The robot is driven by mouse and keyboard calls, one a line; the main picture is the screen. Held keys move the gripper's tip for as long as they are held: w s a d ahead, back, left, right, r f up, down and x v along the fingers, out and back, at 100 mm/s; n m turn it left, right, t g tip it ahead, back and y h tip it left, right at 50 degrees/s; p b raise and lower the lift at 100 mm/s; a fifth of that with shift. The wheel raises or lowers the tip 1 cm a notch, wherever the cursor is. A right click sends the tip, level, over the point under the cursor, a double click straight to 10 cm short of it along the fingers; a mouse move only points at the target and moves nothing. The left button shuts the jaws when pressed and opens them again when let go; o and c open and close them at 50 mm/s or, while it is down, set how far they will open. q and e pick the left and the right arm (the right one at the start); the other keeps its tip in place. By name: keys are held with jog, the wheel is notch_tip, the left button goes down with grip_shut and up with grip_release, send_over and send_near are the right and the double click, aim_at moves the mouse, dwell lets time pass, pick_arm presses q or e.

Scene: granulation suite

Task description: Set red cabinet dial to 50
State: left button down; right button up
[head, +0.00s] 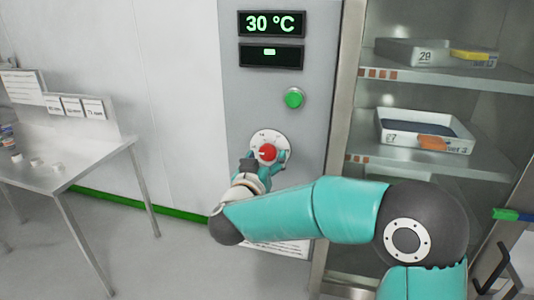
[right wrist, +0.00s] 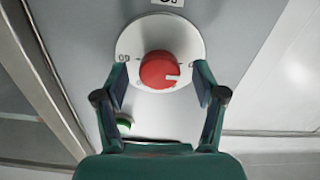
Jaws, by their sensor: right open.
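The red dial (head: 267,153) sits on a round white scale plate on the grey cabinet panel (head: 240,100). The display (head: 271,24) above reads 30 °C. My right gripper (head: 266,160) is at the dial. In the right wrist view my right gripper (right wrist: 160,78) is open, its fingers on either side of the dial with gaps between. My left gripper is not in view.
A green button (head: 293,98) sits above the dial. To the right, open shelves hold tray 28 (head: 405,52) and tray 27 (head: 395,134). A metal table (head: 75,165) with cards and small items stands at the left. Floor between table and cabinet is clear.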

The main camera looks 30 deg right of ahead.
jog(key=shift+w+d, duration=0.45)
jog(key=shift+d, duration=0.1)
jog(key=c, duration=1.1)
jog(key=shift+c, duration=0.2)
